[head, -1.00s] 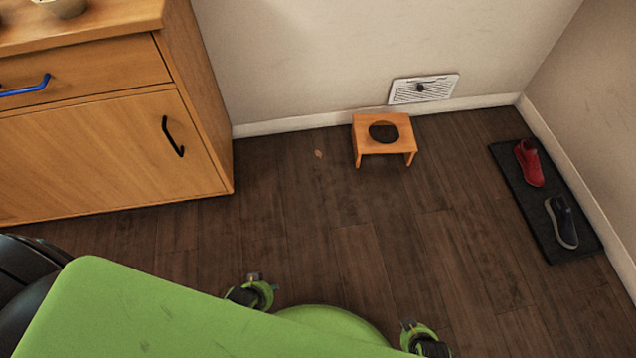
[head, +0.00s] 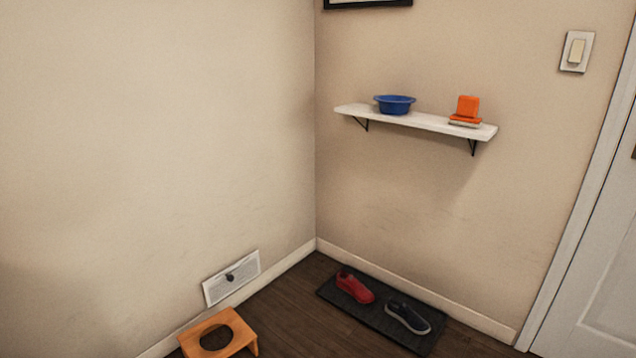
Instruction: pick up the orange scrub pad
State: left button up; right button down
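A small orange block (head: 468,105) sits near the right end of a white wall shelf (head: 420,119). It rests on a flat stack with an orange layer over a pale one. I cannot tell from here whether the block or the flat layer is the scrub pad. Neither of my grippers shows in the head view.
A blue bowl (head: 395,104) stands left on the shelf. Below, a red shoe (head: 355,287) and a dark shoe (head: 408,317) lie on a black mat (head: 375,318). A wooden stool (head: 240,326) stands lower left. A white door (head: 598,270) is at right.

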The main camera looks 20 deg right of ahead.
aim_at(466, 115)
jog(key=z, duration=1.6)
